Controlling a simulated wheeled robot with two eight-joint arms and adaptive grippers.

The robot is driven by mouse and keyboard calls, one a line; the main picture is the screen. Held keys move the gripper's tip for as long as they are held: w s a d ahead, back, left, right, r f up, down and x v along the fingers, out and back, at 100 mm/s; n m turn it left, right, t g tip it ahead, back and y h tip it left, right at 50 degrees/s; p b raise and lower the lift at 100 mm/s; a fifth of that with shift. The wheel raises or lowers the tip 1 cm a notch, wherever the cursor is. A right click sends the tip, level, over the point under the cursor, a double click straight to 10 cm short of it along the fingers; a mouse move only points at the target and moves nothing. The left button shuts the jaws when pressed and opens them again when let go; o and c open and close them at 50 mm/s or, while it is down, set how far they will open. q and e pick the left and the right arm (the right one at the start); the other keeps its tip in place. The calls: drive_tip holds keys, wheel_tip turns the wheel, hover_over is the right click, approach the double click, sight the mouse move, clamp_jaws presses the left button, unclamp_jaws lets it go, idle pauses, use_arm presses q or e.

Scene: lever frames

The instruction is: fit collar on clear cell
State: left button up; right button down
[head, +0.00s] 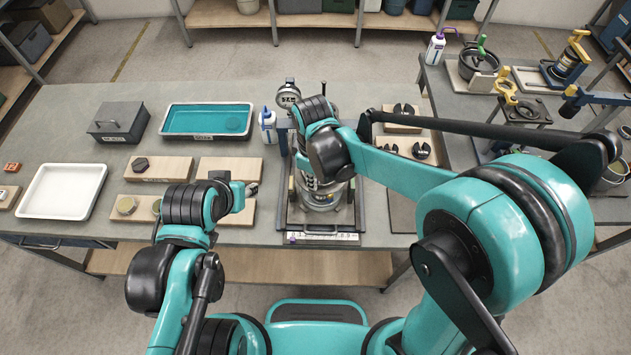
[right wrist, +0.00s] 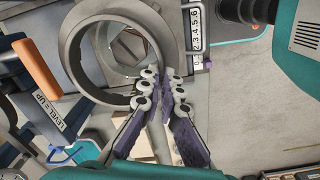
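A silver round cell assembly (head: 322,196) stands in a frame on the bench in the head view. My right gripper (right wrist: 162,82) reaches down over it; the arm hides its fingers in the head view. In the right wrist view its purple-padded fingers come close together at the lower right of a large grey ring (right wrist: 74,48). A grey strip shows between the fingers, but I cannot tell if they grip it. I cannot tell whether the ring is the collar or part of the frame. My left gripper (head: 252,189) is over a wooden board, its finger opening unclear.
Dark split rings (head: 422,151) lie on boards right of the frame. A white tray (head: 62,191), a teal tray (head: 207,121) and a grey box (head: 117,122) stand on the left. The right wrist view shows an orange handle (right wrist: 37,68) beside a "LEVEL = UP" label.

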drive_tip(key=shift+f+b, duration=1.45)
drive_tip(key=shift+f, duration=0.6)
drive_tip(key=shift+f+b, duration=1.5)
drive_tip(key=shift+f, duration=0.2)
drive_tip(key=shift+f+b, duration=0.3)
drive_tip(key=c, duration=1.6)
unclamp_jaws()
drive_tip(key=shift+c, duration=0.2)
wheel_tip(320, 180, up, 12)
drive_tip(key=shift+s+r, duration=0.1)
drive_tip(key=s+d+f+m+t+b, duration=0.2)
drive_tip(key=d+m, duration=0.4)
drive_tip(key=d, duration=0.3)
drive_tip(key=s+d+f+m+t+b, duration=0.2)
drive_tip(key=s+d+m+t, duration=0.3)
drive_tip(key=d, duration=0.5)
drive_tip(key=s+f+m, duration=0.1)
drive_tip(key=m, duration=0.1)
drive_tip(key=shift+d+m, duration=0.25)
drive_tip(key=shift+m, duration=0.05)
